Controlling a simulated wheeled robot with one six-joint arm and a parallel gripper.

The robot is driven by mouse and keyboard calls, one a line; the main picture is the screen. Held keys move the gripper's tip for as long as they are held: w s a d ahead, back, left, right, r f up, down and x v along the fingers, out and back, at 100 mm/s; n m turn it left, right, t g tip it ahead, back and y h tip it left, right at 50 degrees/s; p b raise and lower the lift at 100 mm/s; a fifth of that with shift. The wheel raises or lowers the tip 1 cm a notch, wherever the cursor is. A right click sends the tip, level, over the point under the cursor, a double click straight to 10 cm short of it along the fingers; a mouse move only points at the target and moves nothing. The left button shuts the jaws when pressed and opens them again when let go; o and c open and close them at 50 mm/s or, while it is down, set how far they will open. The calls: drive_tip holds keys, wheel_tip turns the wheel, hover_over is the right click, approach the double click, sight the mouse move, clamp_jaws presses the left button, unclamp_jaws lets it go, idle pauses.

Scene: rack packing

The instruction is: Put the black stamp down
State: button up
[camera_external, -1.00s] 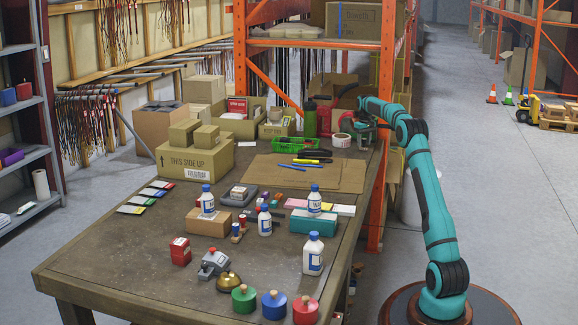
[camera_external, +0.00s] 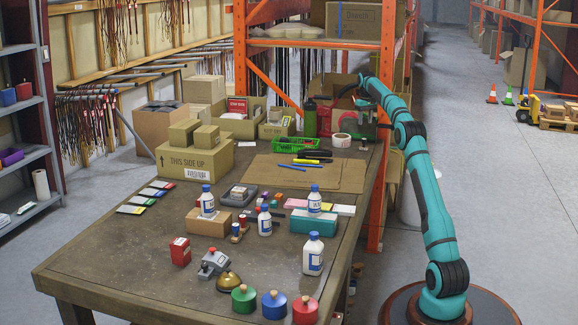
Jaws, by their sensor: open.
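My gripper (camera_external: 364,128) is at the far right end of the workbench, beside the white tape roll (camera_external: 341,140) and in front of the red jerrycan. It is open. A small dark item (camera_external: 362,147) shows just below it at the bench's right edge; it may be the black stamp, but it is too small to be sure. I cannot tell whether the gripper touches it. The bench top (camera_external: 130,255) lies under these things.
A green crate (camera_external: 290,145), cardboard sheets (camera_external: 345,175) and a black stapler-like item (camera_external: 314,154) lie left of my gripper. Bottles, boxes and small stamps crowd the middle. Orange rack posts (camera_external: 387,100) rise close behind the arm. The bench's left front is clear.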

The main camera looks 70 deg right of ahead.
drive_tip(key=shift+r, duration=0.1)
drive_tip(key=w+a+r+n+t+h, duration=0.1)
drive_tip(key=w+a+r+h, duration=0.1)
drive_tip(key=w+a+r, duration=0.7)
drive_tip(key=w+a+r+n+t+h, duration=0.15)
drive_tip(key=w+a+r, duration=0.3)
drive_tip(key=a, duration=0.95)
drive_tip(key=a+r+n+t, duration=0.15)
drive_tip(key=a+r, duration=0.25)
drive_tip(key=a, duration=0.8)
drive_tip(key=a+r+t, duration=0.3)
drive_tip(key=a+r, duration=0.2)
drive_tip(key=a, duration=0.7)
drive_tip(key=s+a+r+n+t, duration=0.15)
drive_tip(key=s+a, duration=0.35)
drive_tip(key=a, duration=0.7)
drive_tip(key=s+a+n+t, duration=0.1)
drive_tip(key=s+a+t, duration=0.25)
drive_tip(key=a, duration=0.85)
drive_tip(key=s+a+f+n+t+y, duration=0.1)
drive_tip(key=s+a+f+t, duration=0.1)
drive_tip(key=s+a+f, duration=0.2)
drive_tip(key=s+a+f+n+t+y, duration=0.1)
drive_tip(key=s+a+f+t+y, duration=0.1)
drive_tip(key=s+a, duration=0.9)
drive_tip(key=s+f+t, duration=0.1)
drive_tip(key=s+f, duration=0.1)
drive_tip(key=s, duration=0.2)
drive_tip(key=shift+a, duration=0.25)
drive_tip(key=shift+n+y, duration=0.25)
